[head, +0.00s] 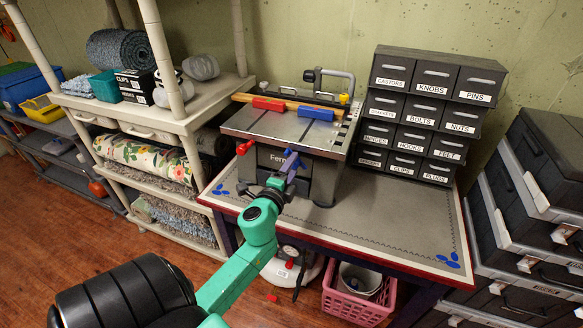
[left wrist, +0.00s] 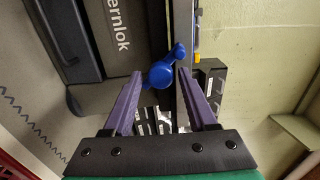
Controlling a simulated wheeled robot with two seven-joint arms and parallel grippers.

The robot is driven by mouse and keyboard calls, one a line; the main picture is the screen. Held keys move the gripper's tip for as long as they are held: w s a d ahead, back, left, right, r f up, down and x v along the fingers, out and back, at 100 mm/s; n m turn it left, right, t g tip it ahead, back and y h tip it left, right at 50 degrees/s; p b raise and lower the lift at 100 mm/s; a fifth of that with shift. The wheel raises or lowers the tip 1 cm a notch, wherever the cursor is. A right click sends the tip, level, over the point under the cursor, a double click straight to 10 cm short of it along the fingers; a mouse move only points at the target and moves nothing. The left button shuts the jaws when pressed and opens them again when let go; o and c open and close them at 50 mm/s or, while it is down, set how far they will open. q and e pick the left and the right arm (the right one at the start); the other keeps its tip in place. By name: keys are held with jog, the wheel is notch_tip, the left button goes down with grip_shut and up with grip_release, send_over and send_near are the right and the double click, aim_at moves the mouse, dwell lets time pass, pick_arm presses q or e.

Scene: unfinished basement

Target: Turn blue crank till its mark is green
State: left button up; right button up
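The blue crank (left wrist: 163,73) shows in the left wrist view, with a round knob end and a short arm slanting up to the right. It is on the front of the grey bench machine (head: 270,158). My left gripper (head: 287,168) is at the machine's front in the head view. Its two purple fingers are open, one on each side of the blue crank's knob. I cannot tell whether they touch it. In the head view the fingers largely cover the crank. I cannot make out its mark in either view. My right gripper is not in view.
A red crank (head: 245,147) sticks out at the machine's left. A red block (head: 268,104) and a blue block (head: 316,114) are on its top. Labelled drawers (head: 425,115) stand close on the right. The workbench (head: 400,225) is clear in front of them.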

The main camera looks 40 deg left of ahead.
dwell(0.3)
pick_arm(q)
jog(key=b+v, duration=0.4)
jog(key=v, duration=1)
jog(key=shift+s+b, duration=0.3)
